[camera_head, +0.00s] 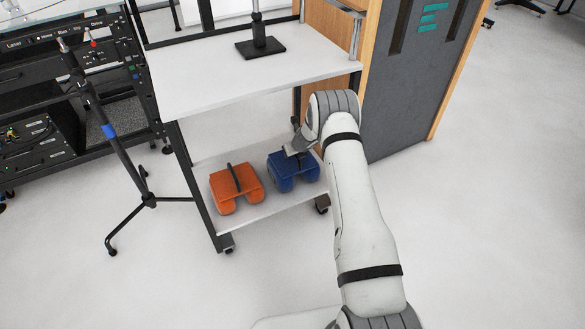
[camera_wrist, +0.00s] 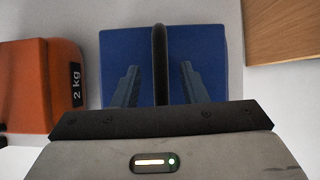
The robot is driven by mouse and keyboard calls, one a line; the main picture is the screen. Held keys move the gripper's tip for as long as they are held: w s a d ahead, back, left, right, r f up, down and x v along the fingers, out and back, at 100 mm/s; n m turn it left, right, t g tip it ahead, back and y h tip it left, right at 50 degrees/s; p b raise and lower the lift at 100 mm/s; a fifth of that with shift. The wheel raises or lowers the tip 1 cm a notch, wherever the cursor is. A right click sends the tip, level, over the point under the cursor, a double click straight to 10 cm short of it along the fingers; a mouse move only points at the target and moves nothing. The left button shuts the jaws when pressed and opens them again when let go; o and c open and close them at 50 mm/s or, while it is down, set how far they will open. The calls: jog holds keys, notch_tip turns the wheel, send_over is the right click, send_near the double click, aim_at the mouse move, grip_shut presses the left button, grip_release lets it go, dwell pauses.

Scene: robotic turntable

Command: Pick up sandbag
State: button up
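A blue sandbag (camera_head: 293,172) with a dark strap handle lies on the lower shelf of a cart. An orange sandbag (camera_head: 236,187) lies to its left, with its own dark handle. In the wrist view the blue sandbag (camera_wrist: 205,55) fills the middle, and the orange sandbag (camera_wrist: 40,85) is at the left with a "2 kg" label. My gripper (camera_wrist: 160,85) is over the blue sandbag, with its fingers apart on either side of the dark handle (camera_wrist: 160,60). I cannot tell whether the fingers touch the bag. In the head view my arm partly hides the gripper.
The cart's white top shelf (camera_head: 240,75) is above the bags and carries a black stand base (camera_head: 261,47). A wooden and grey cabinet (camera_head: 410,90) stands to the right. A tripod stand (camera_head: 120,150) and a black equipment rack (camera_head: 60,90) are at the left.

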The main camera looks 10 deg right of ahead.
jog(key=shift+c, duration=0.5)
grip_shut()
dwell(0.3)
dwell(0.4)
jog(key=shift+w+r, duration=0.2)
